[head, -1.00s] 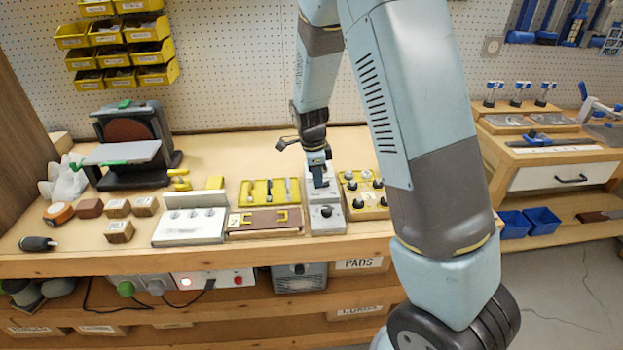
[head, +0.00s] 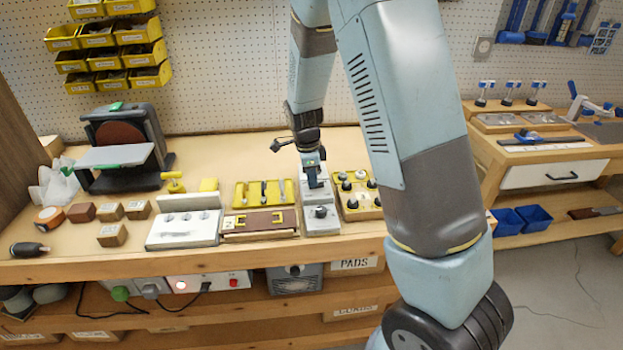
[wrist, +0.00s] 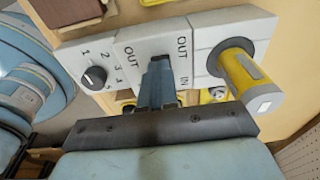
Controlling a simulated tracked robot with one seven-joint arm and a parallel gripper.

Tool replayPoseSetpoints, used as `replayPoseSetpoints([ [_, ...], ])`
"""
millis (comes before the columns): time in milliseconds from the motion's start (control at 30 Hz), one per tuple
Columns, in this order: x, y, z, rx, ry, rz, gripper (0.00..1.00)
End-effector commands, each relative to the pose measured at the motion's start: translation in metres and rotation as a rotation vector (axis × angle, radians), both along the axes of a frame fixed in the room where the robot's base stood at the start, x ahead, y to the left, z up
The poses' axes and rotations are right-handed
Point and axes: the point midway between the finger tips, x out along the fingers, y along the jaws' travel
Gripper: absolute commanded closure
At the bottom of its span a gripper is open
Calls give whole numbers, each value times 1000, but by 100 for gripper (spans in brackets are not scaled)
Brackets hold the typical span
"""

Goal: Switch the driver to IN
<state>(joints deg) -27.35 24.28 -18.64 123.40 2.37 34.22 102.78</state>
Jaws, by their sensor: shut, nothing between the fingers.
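The grey-white control box (head: 321,226) stands near the front of the bench, with a black dial at its near end. In the wrist view its middle panel (wrist: 128,42) carries OUT and IN lettering. The numbered dial (wrist: 95,77) is on the left panel. On the right panel a yellow and grey cylinder (wrist: 248,78) sticks out of a dark round collar. My gripper (head: 313,183) is shut and empty over the middle panel. Its fingers (wrist: 161,70) lie between the OUT and IN markings and hide whatever switch lever is there, so its position cannot be told.
A yellow tray of tools (head: 264,194) and a brown board (head: 258,223) stand close left of the box. A yellow tray with knobs (head: 360,206) is close on the right. A disc sander (head: 125,148) stands at back left. Bare bench lies behind the trays.

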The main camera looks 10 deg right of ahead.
Motion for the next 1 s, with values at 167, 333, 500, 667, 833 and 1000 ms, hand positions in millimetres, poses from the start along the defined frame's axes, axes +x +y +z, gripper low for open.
replayPoseSetpoints([
  [167,-9,-10,-9,-10,26,0,100],
  [333,-8,-14,-8,-14,27,-5,100],
  [500,-8,-18,-6,-17,26,-10,100],
  [667,-6,-15,9,-13,18,-9,100],
  [833,-3,-6,41,-3,1,-5,100],
  [1000,-2,1,76,-2,-2,-2,100],
])
